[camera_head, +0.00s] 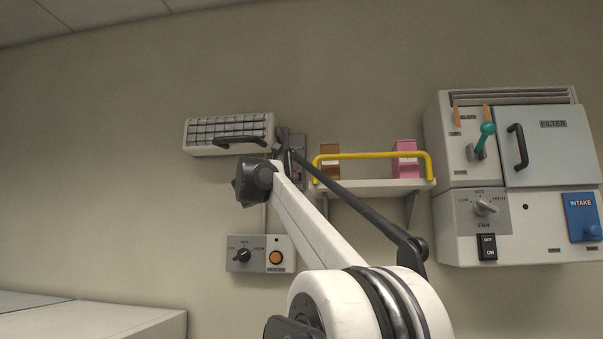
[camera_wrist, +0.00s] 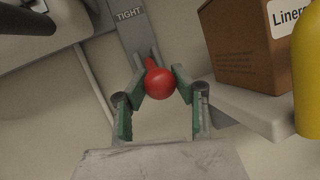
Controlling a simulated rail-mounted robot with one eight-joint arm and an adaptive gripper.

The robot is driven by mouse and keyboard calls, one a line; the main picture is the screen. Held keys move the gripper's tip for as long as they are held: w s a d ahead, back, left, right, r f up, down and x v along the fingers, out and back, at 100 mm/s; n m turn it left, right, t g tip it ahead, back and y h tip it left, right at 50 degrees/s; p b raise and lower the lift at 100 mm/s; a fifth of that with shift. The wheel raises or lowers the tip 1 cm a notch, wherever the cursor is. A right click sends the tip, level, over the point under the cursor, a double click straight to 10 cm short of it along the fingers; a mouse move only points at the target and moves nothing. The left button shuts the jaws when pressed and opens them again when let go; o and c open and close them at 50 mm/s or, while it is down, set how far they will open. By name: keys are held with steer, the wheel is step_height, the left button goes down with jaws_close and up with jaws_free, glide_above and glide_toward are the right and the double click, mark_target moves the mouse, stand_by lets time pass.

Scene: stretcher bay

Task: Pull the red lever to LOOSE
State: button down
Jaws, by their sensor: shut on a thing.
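The red lever (camera_wrist: 160,83) shows in the wrist view as a round red knob on a short red stem. It sits on a grey plate (camera_wrist: 128,40) with the word TIGHT at its top end. My gripper (camera_wrist: 160,86) is shut on the knob, with a green-padded finger on each side. The knob is close below the TIGHT label. The lower part of the plate is hidden behind the knob and gripper. In the head view the plate (camera_head: 298,150) is partly visible behind my arm, and my gripper and the lever are hidden there.
Right of the lever, a shelf (camera_head: 370,187) with a yellow rail (camera_head: 372,155) holds a brown box (camera_wrist: 243,45) labelled Liners and a pink box (camera_head: 405,160). A lamp-like panel (camera_head: 228,133) with a dark handle is at left. A control box (camera_head: 260,254) is below.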

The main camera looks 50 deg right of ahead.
steer(key=shift+w+d+f, duration=0.15)
steer(key=shift+d+f, duration=0.1)
steer(key=shift+f, duration=0.7)
steer(key=c, duration=1.3)
jaws_free()
steer(key=shift+c, duration=0.2)
steer(key=shift+a, duration=0.1)
steer(key=v, duration=1.1)
steer(key=shift+a, duration=0.35)
steer(key=shift+f, duration=0.15)
